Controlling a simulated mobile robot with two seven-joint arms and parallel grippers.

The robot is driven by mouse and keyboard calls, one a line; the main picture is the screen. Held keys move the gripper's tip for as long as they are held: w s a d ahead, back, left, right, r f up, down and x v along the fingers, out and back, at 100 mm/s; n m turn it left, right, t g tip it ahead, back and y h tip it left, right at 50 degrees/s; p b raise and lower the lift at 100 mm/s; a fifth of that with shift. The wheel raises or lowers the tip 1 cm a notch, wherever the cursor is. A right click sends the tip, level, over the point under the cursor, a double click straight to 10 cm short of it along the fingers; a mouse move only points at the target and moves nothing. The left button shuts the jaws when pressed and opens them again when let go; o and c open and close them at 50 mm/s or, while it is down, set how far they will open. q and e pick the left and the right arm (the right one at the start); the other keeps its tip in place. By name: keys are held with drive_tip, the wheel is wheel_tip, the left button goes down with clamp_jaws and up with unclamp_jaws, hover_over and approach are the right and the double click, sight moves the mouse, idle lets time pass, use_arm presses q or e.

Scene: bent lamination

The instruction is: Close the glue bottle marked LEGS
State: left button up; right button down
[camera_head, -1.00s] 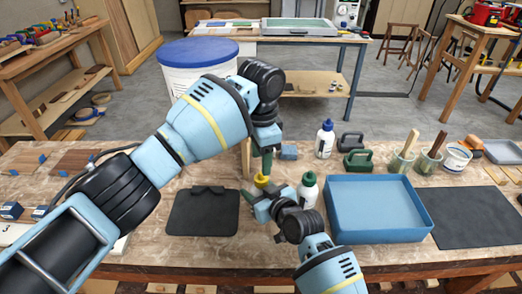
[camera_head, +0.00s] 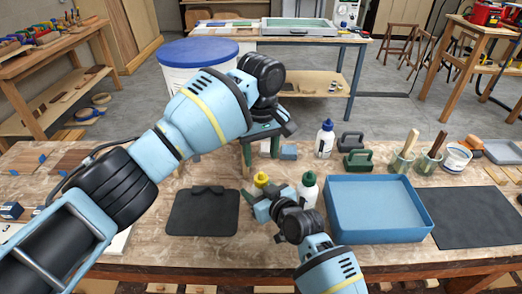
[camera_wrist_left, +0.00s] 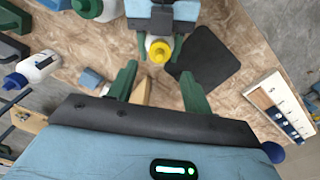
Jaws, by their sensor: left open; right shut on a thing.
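A glue bottle with a yellow top (camera_head: 261,180) stands upright near the table's front middle. My right gripper (camera_head: 263,198) is shut around its body. In the left wrist view, the yellow top (camera_wrist_left: 159,51) shows between the right gripper's green fingers. My left gripper (camera_head: 260,148) is open and empty, above and behind the bottle; its spread fingers (camera_wrist_left: 158,88) show in the left wrist view. A green-topped bottle (camera_head: 308,190) stands just right of it, and a blue-topped white bottle (camera_head: 325,140) stands farther back. I cannot read LEGS on any bottle, nor tell whether the yellow top is closed.
A blue tray (camera_head: 428,222) lies to the right, a dark mat (camera_head: 202,212) to the left. Green (camera_head: 358,160) and black (camera_head: 350,141) handled blocks and a small blue block (camera_head: 288,152) stand behind. A wooden piece (camera_wrist_left: 143,91) lies below my left fingers.

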sight(261, 173)
use_arm(q)
drive_tip(key=n, duration=0.4)
drive_tip(key=shift+r, duration=0.15)
drive_tip(key=shift+f, duration=4.05)
drive_tip(key=c, duration=1)
drive_tip(key=m, duration=0.4)
drive_tip(key=shift+c, duration=0.2)
drive_tip(key=m, duration=0.5)
drive_tip(key=shift+m, duration=0.3)
